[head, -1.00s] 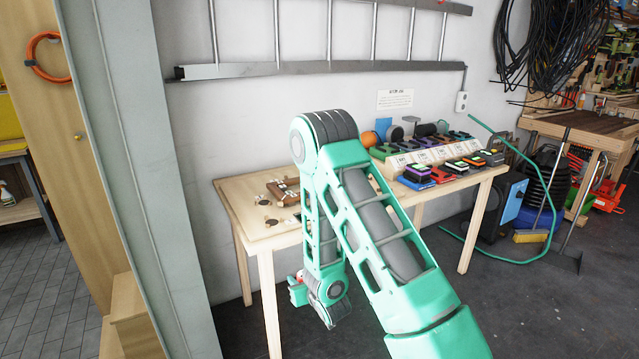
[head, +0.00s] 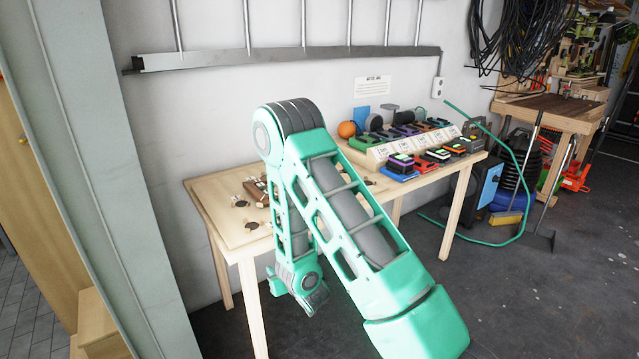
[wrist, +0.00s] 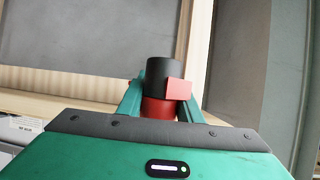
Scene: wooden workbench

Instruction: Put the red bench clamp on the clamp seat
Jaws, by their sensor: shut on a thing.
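The red bench clamp (wrist: 158,108) shows in the wrist view as a red body with a dark cylinder on top and a small red block at its side. My gripper (wrist: 160,96) is shut on it, one green finger on each side. In the head view my arm hides the clamp, and my wrist hangs low in front of the workbench (head: 212,188), below its top. The left part of the bench top carries dark round spots (head: 240,204) and a brown object (head: 256,190). I cannot tell which of these is the clamp seat.
A stepped rack (head: 372,156) with several coloured packs stands on the right of the bench. A grey post (head: 100,150) rises at the left. A green hose (head: 522,190) and a broom stand at the right. Open floor lies in front.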

